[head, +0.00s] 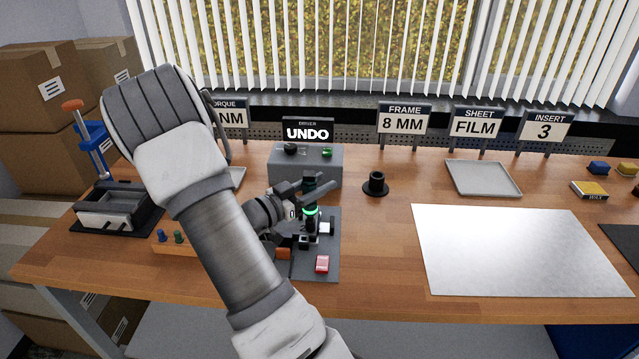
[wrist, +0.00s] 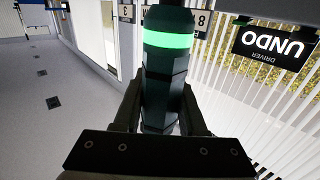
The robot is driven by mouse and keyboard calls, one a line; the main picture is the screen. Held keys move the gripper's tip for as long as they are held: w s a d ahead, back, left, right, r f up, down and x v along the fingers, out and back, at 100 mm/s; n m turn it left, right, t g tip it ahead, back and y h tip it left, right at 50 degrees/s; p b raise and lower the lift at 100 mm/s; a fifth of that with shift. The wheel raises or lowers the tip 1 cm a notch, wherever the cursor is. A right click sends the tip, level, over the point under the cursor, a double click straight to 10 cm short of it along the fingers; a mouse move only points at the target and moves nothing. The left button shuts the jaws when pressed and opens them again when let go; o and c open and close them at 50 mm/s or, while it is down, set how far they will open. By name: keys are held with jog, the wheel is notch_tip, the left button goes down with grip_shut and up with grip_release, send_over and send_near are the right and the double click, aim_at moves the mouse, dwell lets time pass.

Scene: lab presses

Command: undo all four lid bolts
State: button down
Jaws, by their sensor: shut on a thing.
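My gripper (head: 303,208) is shut on a dark green driver with a glowing green ring (head: 311,211). In the wrist view the driver (wrist: 166,75) sits between both fingers of my gripper (wrist: 160,105). In the head view it stands roughly upright above a dark grey plate (head: 329,272) carrying small black and white parts (head: 325,228). A sign (head: 307,131) reads DRIVER UNDO. The lid and its bolts cannot be made out; my arm and the driver cover much of that spot. I cannot tell whether the driver tip touches anything.
A grey control box (head: 304,165) stands just behind the driver. A black round holder (head: 376,184) is to its right. A blue-columned press (head: 92,150) stands at left. A large pale sheet (head: 515,250) covers the table's right front.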

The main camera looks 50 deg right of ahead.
jog(key=shift+f, duration=0.4)
dwell(1.1)
jog(key=shift+r, duration=0.15)
dwell(0.5)
notch_tip(320, 180, up, 4)
jog(key=p, duration=0.2)
jog(key=shift+f+p, duration=0.2)
jog(key=shift+p, duration=0.1)
dwell(0.6)
